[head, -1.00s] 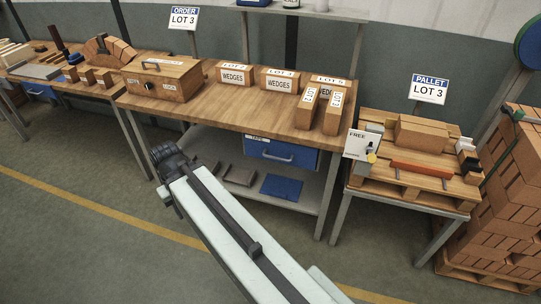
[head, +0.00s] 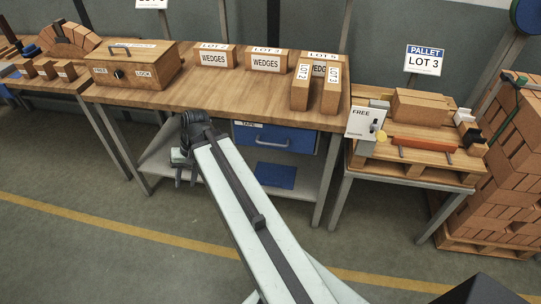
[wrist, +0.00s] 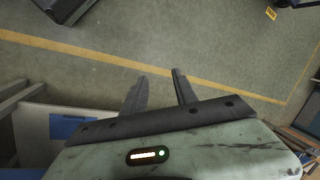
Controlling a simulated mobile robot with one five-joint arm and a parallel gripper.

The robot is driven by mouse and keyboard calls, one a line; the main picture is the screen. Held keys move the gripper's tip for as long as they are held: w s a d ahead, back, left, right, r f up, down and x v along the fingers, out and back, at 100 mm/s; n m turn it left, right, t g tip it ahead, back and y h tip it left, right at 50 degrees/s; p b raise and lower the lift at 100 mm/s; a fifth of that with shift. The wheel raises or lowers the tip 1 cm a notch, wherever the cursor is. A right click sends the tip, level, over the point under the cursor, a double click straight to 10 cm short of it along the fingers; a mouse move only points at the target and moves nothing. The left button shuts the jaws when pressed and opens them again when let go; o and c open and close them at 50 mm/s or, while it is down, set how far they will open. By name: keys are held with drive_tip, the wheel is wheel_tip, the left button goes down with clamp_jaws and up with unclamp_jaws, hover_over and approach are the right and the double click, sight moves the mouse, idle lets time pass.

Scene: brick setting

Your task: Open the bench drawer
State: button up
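The bench drawer (head: 300,139) is blue with a pale bar handle (head: 272,143) and a label reading TAPE at its upper left. It hangs under the wooden bench top (head: 190,98) and looks shut. My gripper (head: 186,182) is left of the drawer and lower than its handle, in front of the bench's lower shelf, with its fingers pointing down. In the wrist view my gripper (wrist: 160,78) has its two dark fingers apart, with only floor between them. It touches nothing that I can see. The drawer handle is not seen in the wrist view.
A blue sheet (head: 276,176) lies on the lower shelf (head: 312,183). A wooden box (head: 135,74) and several WEDGES blocks (head: 268,61) stand on the bench. A pallet stand (head: 372,177) is close on the right. The floor in front is clear.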

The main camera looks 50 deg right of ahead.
drive_tip(key=d+f+m+t+y+b, duration=0.2)
drive_tip(key=d+f+m+t+b, duration=0.35)
drive_tip(key=d, duration=0.75)
drive_tip(key=m+t+h+b, duration=0.2)
drive_tip(key=m+t+b, duration=0.6)
drive_tip(key=m+b, duration=0.45)
approach(272, 145)
drive_tip(key=shift+w+f+n+b, duration=0.25)
drive_tip(key=shift+w+n+b, duration=0.15)
drive_tip(key=shift+w, duration=0.2)
drive_tip(key=shift+w+f+n+b, duration=0.3)
drive_tip(key=shift+w+n, duration=0.1)
drive_tip(key=shift+w, duration=0.2)
drive_tip(key=b+x, duration=0.1)
drive_tip(key=x, duration=0.7)
drive_tip(key=shift+r, duration=0.15)
clamp_jaws()
drive_tip(key=shift+b, duration=0.3)
